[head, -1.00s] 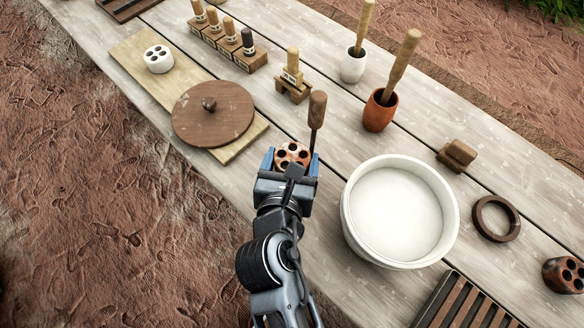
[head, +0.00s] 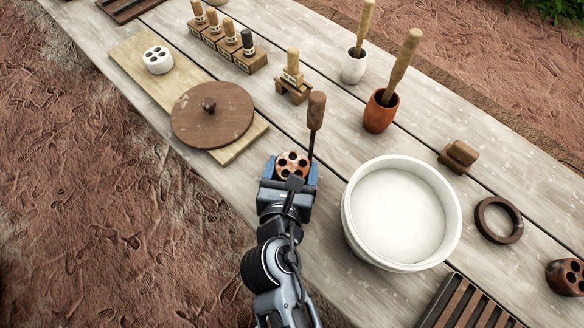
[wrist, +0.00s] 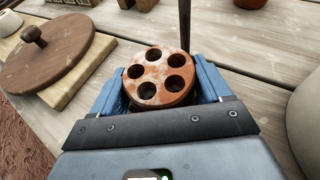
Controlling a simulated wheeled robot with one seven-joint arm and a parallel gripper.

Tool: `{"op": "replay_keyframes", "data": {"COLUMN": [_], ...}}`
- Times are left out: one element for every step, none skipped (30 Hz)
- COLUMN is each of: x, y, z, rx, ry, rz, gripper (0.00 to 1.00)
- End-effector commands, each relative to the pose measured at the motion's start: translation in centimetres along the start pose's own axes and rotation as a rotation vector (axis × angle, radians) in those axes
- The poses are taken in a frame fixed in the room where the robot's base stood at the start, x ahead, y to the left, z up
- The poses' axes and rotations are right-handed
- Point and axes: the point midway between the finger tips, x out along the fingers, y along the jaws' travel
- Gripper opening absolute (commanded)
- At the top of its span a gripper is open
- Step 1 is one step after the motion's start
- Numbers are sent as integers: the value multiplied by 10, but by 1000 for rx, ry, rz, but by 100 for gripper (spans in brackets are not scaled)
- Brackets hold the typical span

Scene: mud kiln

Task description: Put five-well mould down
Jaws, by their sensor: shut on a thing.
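The five-well mould (head: 293,164) is a reddish-brown round block with pale smears and several dark holes in its top. My gripper (head: 289,170) is shut on it, with a blue finger on each side. In the wrist view the mould (wrist: 160,77) sits upright between the blue fingers of my gripper (wrist: 160,92), holes facing up. Its underside is hidden, so I cannot tell whether it touches the table (head: 215,180).
A wooden-handled tool (head: 315,118) stands just behind the mould. A large white basin (head: 350,225) is to the right. A round wooden lid (head: 213,125) lies on a board (head: 243,146) at the left, with a white holed mould (head: 158,60). Bare planks lie between lid and gripper.

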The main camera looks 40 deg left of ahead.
Motion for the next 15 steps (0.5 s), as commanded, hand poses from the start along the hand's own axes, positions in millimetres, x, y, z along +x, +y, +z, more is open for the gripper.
{"op": "replay_keyframes", "data": {"x": [0,0,0,-1,-1,-1,-1,-1,-1,-1,-1,-1,-1,0,0], "y": [1,1,1,1,1,1,0,0,0,0,0,0,-1,-1,-1], "z": [-17,-18,-18,-18,-20,-20,-20,-21,-21,-21,-21,-21,-21,-21,-21], "rx": [-1,-1,-1,0,0,0,1,1,1,2,2,2,2,2,3], "ry": [26,27,28,29,31,32,32,33,33,33,33,33,34,34,34], "rz": [1,1,1,1,1,1,0,0,-1,-1,-2,-2,-3,-3,-4], "gripper": [38,38,38,38,80,84,87,90,94,96,99,100,100,100,100]}}
